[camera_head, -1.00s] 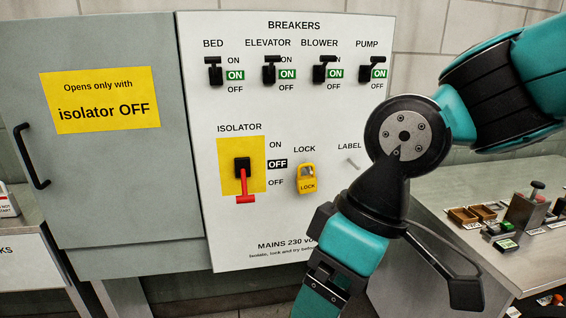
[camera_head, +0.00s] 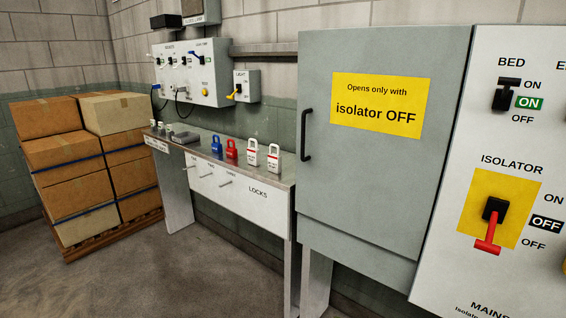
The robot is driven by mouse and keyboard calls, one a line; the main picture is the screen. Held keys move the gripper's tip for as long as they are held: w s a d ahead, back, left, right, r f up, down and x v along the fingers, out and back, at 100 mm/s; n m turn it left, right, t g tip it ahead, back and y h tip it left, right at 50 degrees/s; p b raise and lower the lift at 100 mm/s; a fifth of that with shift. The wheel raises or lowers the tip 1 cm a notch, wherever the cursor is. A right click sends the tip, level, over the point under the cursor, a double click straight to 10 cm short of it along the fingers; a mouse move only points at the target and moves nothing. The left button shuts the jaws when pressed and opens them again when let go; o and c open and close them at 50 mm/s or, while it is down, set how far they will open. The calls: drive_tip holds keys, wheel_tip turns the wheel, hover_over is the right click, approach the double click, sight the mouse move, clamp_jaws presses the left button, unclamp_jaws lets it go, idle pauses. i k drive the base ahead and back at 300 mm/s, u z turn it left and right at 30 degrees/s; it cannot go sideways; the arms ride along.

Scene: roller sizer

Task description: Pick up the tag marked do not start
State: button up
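Two white tags with dark lettering and red marks stand near the right end of the locks bench. They are the left tag (camera_head: 252,153) and the right tag (camera_head: 274,159). Their wording is too small to read, so I cannot tell which is marked do not start. Both stand upright, a little apart from each other. My gripper is not in view.
The bench (camera_head: 287,180) also holds a red padlock (camera_head: 232,149), a blue padlock (camera_head: 216,145) and a grey box (camera_head: 184,137). A grey cabinet (camera_head: 375,170) stands right of it. Stacked boxes (camera_head: 65,155) stand left. The floor (camera_head: 180,275) in front is clear.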

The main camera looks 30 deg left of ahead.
sight(274, 161)
drive_tip(key=u, duration=2.2)
drive_tip(key=i, duration=3.2)
drive_tip(key=z, duration=3.05)
